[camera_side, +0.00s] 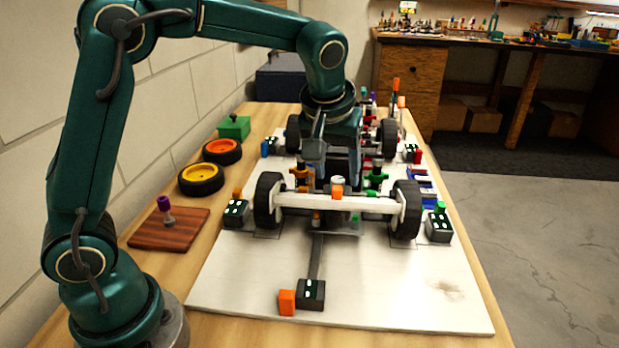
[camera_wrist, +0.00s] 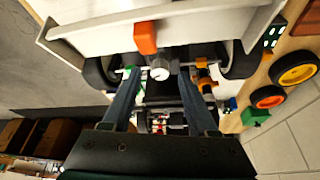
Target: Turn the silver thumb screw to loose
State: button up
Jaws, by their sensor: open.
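A silver thumb screw (camera_wrist: 160,70) with a pale round face shows between my fingertips in the wrist view, close to an orange block (camera_wrist: 145,38). In the side view, a pale round top (camera_side: 338,180), apparently the same screw, sits just above the orange block (camera_side: 337,192) at the middle of the white front beam (camera_side: 305,200). My gripper (camera_wrist: 158,76) is open, with one finger on each side of the screw and gaps showing. In the side view my gripper (camera_side: 336,172) points down over the car's front. The depth between fingertips and screw is hard to judge.
The car has black tires (camera_side: 268,200) and stands on a white board (camera_side: 400,300). Black blocks (camera_side: 311,294) stand around it. Green and orange knobs rise near my fingers. Loose yellow (camera_side: 201,179) and orange (camera_side: 222,151) wheels and a wooden plate (camera_side: 170,230) lie at left.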

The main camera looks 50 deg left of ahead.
jog(key=shift+v, duration=1.9)
jog(key=shift+r, duration=0.1)
jog(key=s+r+m+t, duration=0.15)
jog(key=s+r, duration=0.25)
jog(key=s, duration=0.6)
jog(key=s+d+f+m+h, duration=0.1)
jog(key=s+f+m+h, duration=0.1)
jog(key=s+f+m, duration=0.2)
jog(key=s+f, duration=0.3)
jog(key=s, duration=0.1)
jog(key=shift+s, duration=0.2)
